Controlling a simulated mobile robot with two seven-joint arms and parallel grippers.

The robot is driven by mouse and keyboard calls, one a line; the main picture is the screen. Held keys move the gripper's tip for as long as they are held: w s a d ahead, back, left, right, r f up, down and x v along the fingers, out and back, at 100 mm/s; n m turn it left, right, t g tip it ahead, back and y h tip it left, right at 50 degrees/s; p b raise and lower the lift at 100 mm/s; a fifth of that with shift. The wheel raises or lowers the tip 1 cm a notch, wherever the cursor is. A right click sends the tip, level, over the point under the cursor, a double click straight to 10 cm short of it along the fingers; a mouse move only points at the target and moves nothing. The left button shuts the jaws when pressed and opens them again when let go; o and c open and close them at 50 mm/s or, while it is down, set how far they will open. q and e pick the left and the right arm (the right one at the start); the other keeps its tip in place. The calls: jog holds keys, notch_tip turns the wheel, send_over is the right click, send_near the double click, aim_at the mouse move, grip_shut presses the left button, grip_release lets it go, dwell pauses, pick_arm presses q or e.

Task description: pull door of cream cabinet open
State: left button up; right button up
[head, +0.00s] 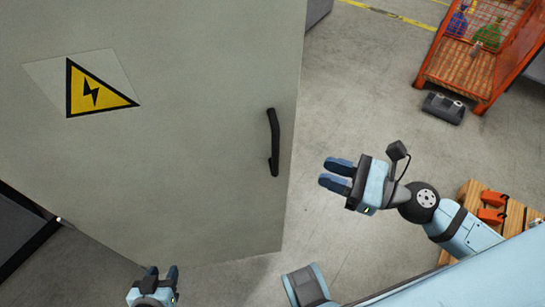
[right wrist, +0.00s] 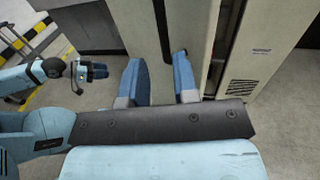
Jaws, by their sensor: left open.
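The cream cabinet's door (head: 190,170) fills the left of the head view, with a yellow warning triangle (head: 92,92) on it. Its black vertical handle (head: 273,142) is near the door's right edge. My right gripper (head: 328,171) is right of the handle and apart from it in the picture, fingers pointing left. In the right wrist view its two blue fingers (right wrist: 162,78) are spread with nothing held. A dark upright bar (right wrist: 163,30), probably the handle, shows beyond the gap between them. My left gripper (head: 162,272) is open and empty low in front of the door.
An orange mesh cart (head: 458,62) with bottles stands at the upper right, a dark object (head: 443,108) on the floor beside it. A wooden pallet (head: 515,213) with orange items is at the right. Bare floor (head: 345,90) lies between door and cart. A vented panel (right wrist: 255,60) shows in the wrist view.

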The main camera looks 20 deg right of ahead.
aim_at(267, 150)
jog(key=p+x, duration=0.5)
jog(key=x, duration=0.8)
jog(key=shift+w+a+p, duration=0.15)
jog(key=shift+w+p, duration=0.15)
jog(key=shift+p, duration=0.1)
grip_shut()
